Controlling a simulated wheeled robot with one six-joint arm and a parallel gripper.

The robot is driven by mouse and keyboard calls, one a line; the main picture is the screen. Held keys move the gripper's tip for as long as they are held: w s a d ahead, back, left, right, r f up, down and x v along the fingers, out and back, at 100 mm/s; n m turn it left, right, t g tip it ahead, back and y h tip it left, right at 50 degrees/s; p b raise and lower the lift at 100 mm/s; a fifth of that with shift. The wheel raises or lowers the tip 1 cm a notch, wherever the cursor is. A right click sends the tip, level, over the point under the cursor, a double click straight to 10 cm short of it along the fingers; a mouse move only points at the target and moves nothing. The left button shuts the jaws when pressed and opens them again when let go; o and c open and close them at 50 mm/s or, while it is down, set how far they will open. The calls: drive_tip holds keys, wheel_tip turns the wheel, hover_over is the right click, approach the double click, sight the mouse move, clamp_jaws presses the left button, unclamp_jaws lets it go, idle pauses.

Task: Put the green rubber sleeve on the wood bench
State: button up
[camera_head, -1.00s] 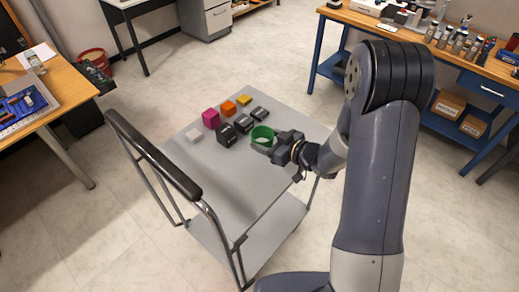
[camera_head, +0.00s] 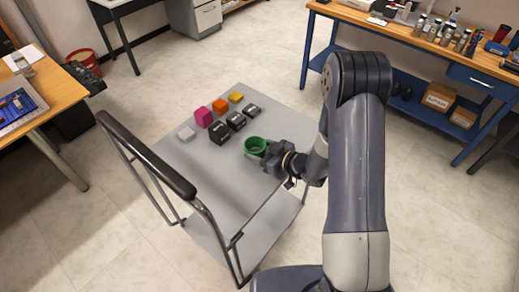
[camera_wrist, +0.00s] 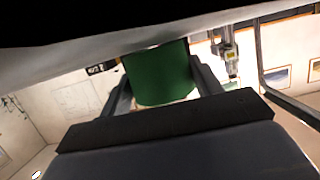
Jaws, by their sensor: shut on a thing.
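The green rubber sleeve (camera_head: 255,146), a short open ring, is over the grey top of the cart (camera_head: 215,180) near its right side. My gripper (camera_head: 267,155) is shut on it from the right. In the wrist view the sleeve (camera_wrist: 162,75) sits between the two fingers of my gripper (camera_wrist: 163,90). I cannot tell whether the sleeve touches the cart top. A wood bench (camera_head: 410,35) with a blue frame stands at the upper right, with bottles and tools along its top. Another wood-topped table (camera_head: 55,90) stands at the left.
Magenta (camera_head: 203,117), orange (camera_head: 220,106), yellow (camera_head: 236,97) and white (camera_head: 187,134) blocks and several black blocks (camera_head: 219,133) stand on the cart beyond the sleeve. The cart's dark handle (camera_head: 150,155) rises at the left. Open floor lies between cart and bench.

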drive_tip(key=shift+f, duration=0.2)
drive_tip(key=o, duration=1)
drive_tip(key=shift+r, duration=0.1)
